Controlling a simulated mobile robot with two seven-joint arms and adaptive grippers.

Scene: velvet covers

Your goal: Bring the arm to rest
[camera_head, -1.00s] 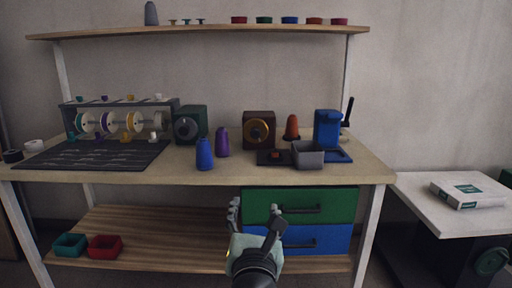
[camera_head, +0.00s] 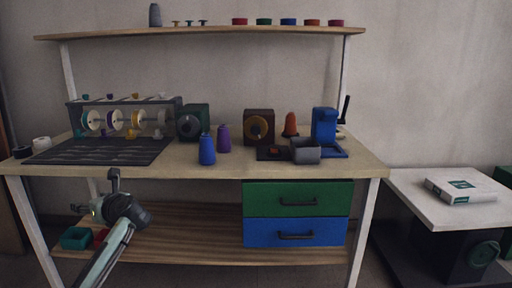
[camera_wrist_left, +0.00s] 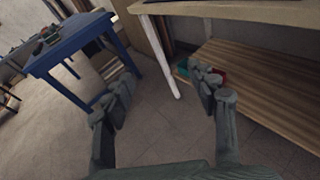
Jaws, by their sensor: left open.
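My left gripper (camera_head: 98,206) is in front of the workbench at the lower left in the head view, below the tabletop. It is partly hidden by its own wrist, so its fingers are hard to make out there. In the left wrist view my left gripper (camera_wrist_left: 165,95) has its fingers spread apart with only floor between them. It holds nothing. The right gripper is not in view.
A teal bin (camera_head: 76,238) sits on the lower shelf behind the arm. A blue table (camera_wrist_left: 65,50) stands across clear floor.

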